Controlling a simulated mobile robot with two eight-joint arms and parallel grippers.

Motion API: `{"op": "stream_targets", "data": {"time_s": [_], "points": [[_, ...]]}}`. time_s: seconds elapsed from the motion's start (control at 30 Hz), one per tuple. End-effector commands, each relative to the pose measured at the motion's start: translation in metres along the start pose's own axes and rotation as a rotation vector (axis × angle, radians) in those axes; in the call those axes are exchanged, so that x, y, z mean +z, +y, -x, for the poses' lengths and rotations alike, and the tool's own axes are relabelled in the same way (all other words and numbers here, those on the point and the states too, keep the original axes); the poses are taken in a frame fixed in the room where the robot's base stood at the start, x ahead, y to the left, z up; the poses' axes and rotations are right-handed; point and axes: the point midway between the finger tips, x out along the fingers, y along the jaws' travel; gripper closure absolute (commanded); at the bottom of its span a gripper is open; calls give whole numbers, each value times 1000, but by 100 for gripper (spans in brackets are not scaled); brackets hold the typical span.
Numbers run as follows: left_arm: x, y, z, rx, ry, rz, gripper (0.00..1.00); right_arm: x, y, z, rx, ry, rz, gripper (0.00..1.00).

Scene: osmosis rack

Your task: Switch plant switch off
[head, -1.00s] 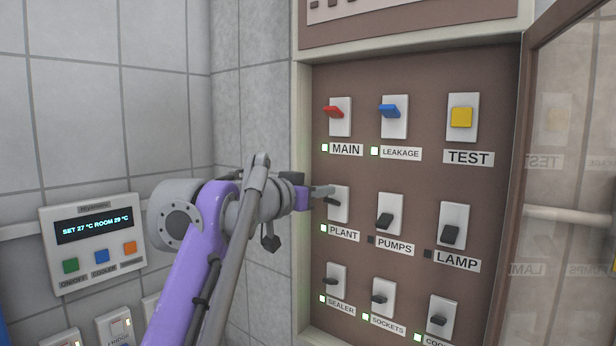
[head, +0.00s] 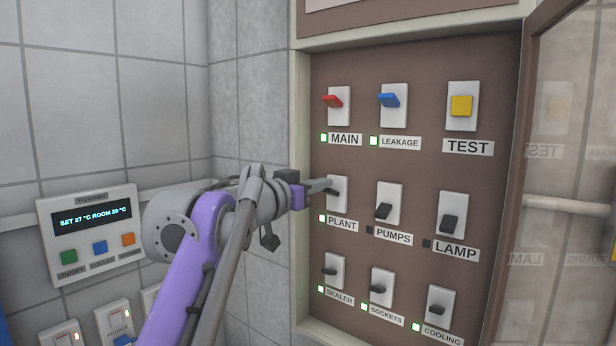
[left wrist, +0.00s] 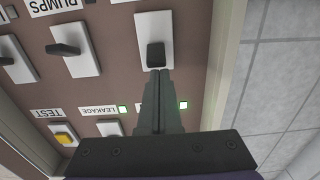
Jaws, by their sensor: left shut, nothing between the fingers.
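The PLANT switch (head: 340,203) is a white plate with a dark lever, in the left column of the brown panel below MAIN. The small lamp (head: 322,218) beside its label is lit green. My left gripper (head: 328,185) is shut and empty, with its tips at the lever. In the left wrist view the shut fingers (left wrist: 157,78) end right at the dark lever (left wrist: 155,55) on its white plate (left wrist: 153,25). I cannot tell whether they touch it. The fingers partly cover the lever in the head view. My right gripper is not in view.
MAIN (head: 338,112) and LEAKAGE (head: 395,112) sit above, PUMPS (head: 390,205) to the right, and SEALER (head: 334,275) below. The cabinet frame (head: 301,130) stands close left of PLANT. An open glass door (head: 530,120) is at the right. A control unit (head: 90,235) is on the left wall.

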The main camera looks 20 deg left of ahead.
Motion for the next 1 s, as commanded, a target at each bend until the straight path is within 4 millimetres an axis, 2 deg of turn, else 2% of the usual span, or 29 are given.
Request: {"op": "stream_targets", "data": {"time_s": [0.57,1.0], "points": [[8,0,4,1,123,1,100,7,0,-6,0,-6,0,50],[23,1,8,1,370,1,100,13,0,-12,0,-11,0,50]]}}
